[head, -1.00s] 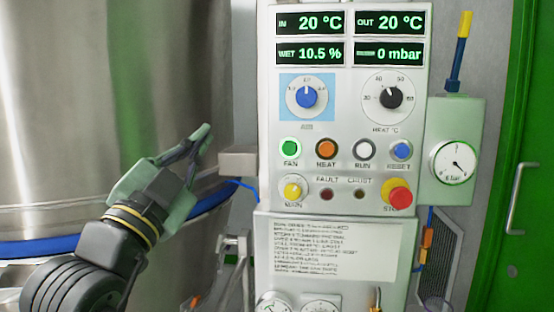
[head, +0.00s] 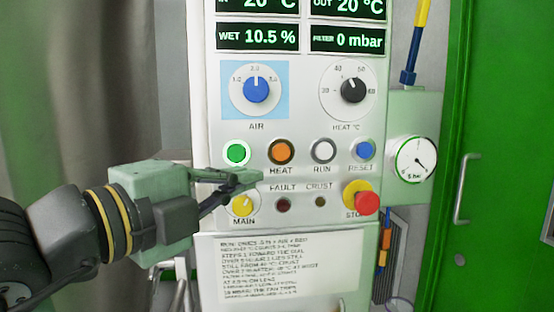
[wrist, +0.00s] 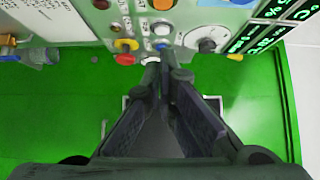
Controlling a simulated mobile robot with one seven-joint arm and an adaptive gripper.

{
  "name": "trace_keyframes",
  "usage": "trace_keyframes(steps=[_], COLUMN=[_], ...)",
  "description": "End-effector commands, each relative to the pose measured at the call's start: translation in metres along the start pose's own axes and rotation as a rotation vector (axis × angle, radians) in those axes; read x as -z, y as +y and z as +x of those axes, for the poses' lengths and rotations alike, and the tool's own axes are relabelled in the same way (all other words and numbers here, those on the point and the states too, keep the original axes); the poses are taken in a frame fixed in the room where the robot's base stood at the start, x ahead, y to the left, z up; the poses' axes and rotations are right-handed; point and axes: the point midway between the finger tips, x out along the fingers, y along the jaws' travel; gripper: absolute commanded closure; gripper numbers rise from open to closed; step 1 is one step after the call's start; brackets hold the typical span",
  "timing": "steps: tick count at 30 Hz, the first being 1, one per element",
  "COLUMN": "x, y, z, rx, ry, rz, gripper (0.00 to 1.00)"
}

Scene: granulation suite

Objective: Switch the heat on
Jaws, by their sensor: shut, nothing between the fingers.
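The orange HEAT button (head: 281,151) sits in the button row of the pale control panel (head: 300,228), between the green FAN button (head: 236,153) and the white RUN button (head: 323,151). My gripper (head: 258,180) is shut and empty. It reaches in from the left, its fingertips showing just below and left of the HEAT button. The fingers cover the FAN label. I cannot tell whether they touch the panel. The wrist view shows the closed fingertips (wrist: 162,68) pointing at the panel, below the blue RESET button (wrist: 160,45) in that picture.
Above are the blue AIR knob (head: 256,88) and black HEAT °C dial (head: 353,90). The yellow MAIN switch (head: 242,204) lies close under my fingers. The red stop button (head: 366,203) is lower right. A gauge (head: 416,158) and green door (head: 490,120) stand right.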

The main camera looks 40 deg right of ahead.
Motion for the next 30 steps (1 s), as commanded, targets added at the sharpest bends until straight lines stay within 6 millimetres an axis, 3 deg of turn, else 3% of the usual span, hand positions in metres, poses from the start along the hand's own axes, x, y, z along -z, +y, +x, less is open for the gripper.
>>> trace_keyframes(steps=[8,20,24,30], x=[0.000,0.000,-0.017,-0.028], y=[-0.002,-0.002,-0.002,-0.001], z=[0.019,0.102,0.117,0.127], rx=[-0.001,-0.001,-0.001,0.001], ry=[0.002,0.003,-0.001,-0.001], rz=[-0.002,-0.004,-0.007,-0.004], gripper=[1.00,1.00,1.00,1.00])
